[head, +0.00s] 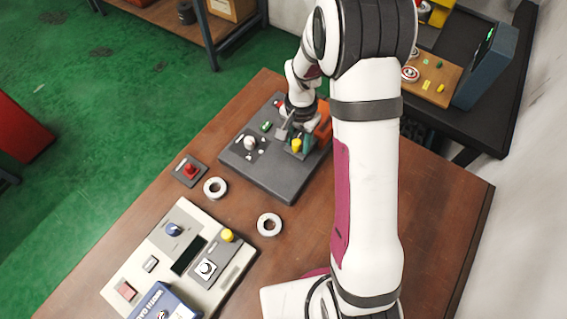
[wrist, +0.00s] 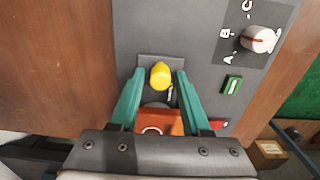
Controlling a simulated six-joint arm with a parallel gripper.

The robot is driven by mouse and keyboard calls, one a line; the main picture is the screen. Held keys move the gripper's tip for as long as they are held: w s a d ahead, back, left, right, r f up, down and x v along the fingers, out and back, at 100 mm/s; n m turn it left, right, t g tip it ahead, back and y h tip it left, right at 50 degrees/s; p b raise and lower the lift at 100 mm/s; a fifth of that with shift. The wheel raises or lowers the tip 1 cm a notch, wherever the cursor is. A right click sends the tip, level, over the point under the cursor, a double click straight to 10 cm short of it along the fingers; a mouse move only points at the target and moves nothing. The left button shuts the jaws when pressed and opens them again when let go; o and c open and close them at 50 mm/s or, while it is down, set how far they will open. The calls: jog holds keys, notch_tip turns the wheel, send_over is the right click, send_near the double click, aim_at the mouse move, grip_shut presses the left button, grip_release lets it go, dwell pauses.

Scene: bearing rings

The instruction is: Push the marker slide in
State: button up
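A dark grey panel (head: 270,180) lies on the table, also in the wrist view (wrist: 195,30). On it a yellow knob (wrist: 160,76) stands on a small grey plate (wrist: 146,62), with an orange block (wrist: 160,122) just behind it. The knob (head: 297,145) and block (head: 323,120) also show in the head view. No part is clearly labelled as the marker slide; I cannot tell which it is. My gripper (wrist: 159,74) has its teal fingers apart, one on each side of the yellow knob, with visible gaps. It hides part of the orange block.
The panel also has a white selector knob (wrist: 260,39) marked A, B, C and a green switch (wrist: 233,85). A red button box (head: 190,171), two white rings (head: 215,188) (head: 269,224) and a beige console (head: 150,255) stand nearby. Bare table lies left of the panel in the wrist view.

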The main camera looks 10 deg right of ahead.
jog(key=shift+r, duration=3.5)
jog(key=shift+s+a+r, duration=0.1)
jog(key=shift+s+r, duration=0.1)
jog(key=s+a+r+n+y, duration=0.1)
jog(key=s+r, duration=0.4)
jog(key=s, duration=0.7)
jog(key=s+a+r+n, duration=0.2)
jog(key=s+a+r, duration=0.2)
jog(key=s, duration=0.8)
jog(key=shift+s+r+y, duration=0.4)
jog(key=shift+r, duration=0.2)
